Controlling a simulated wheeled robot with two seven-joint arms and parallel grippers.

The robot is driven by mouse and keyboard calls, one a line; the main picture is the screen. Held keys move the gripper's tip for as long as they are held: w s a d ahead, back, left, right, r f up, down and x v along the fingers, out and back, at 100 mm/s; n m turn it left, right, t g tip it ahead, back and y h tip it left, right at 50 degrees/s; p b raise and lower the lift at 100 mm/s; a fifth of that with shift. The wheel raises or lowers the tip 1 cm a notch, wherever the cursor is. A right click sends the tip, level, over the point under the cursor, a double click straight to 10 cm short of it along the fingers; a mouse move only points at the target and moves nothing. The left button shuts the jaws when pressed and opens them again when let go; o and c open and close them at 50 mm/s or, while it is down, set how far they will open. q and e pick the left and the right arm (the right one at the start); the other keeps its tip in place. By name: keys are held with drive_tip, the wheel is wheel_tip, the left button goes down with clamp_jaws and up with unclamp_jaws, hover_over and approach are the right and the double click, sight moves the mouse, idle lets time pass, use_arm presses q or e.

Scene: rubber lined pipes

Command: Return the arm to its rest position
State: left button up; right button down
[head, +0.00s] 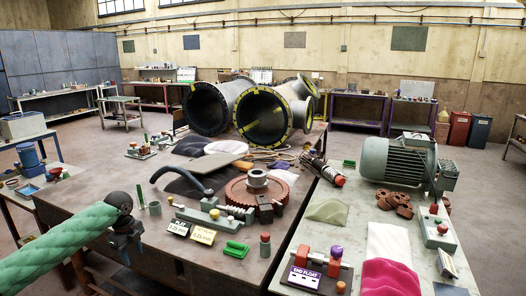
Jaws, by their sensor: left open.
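My left arm, in a green quilted sleeve, comes in from the lower left of the head view. My left gripper (129,252) is dark and small in the picture. It is open, with no object seen in it, at the left front edge of the large brown table (150,245). A small grey-green cup (155,208) stands on the table just right of it. My right gripper is not in view.
Rubber-lined pipes (262,117) lie at the table's back. A red-brown gear wheel (258,192) and a grey clamp fixture (200,216) are right of my gripper. A grey-green motor (398,160) stands on the right bench. A side bench (45,137) with a blue pot is at left.

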use_arm(q)
drive_tip(key=s+d+f+n+t, duration=0.1)
drive_tip(key=s+d+f+n, duration=0.3)
drive_tip(key=f, duration=0.9)
drive_tip(key=s+d+f+n+h, duration=0.1)
drive_tip(key=s+d+f+n, duration=0.45)
drive_tip(key=f, duration=0.85)
drive_tip(key=s+d+f+t, duration=0.1)
drive_tip(key=s+d+f, duration=0.2)
drive_tip(key=d+f, duration=0.7)
drive_tip(key=s+d+f+n, duration=0.1)
drive_tip(key=s+f+n, duration=0.2)
drive_tip(key=s+f, duration=0.6)
drive_tip(key=s+d+f+n, duration=0.2)
drive_tip(key=s+f+n, duration=0.2)
drive_tip(key=s+f, duration=0.6)
drive_tip(key=s+d+f+n+b, duration=0.1)
drive_tip(key=s+f+n, duration=0.2)
drive_tip(key=s+f, duration=0.7)
drive_tip(key=s, duration=1)
drive_tip(key=shift+s+d+y, duration=0.3)
drive_tip(key=shift+d+y, duration=0.1)
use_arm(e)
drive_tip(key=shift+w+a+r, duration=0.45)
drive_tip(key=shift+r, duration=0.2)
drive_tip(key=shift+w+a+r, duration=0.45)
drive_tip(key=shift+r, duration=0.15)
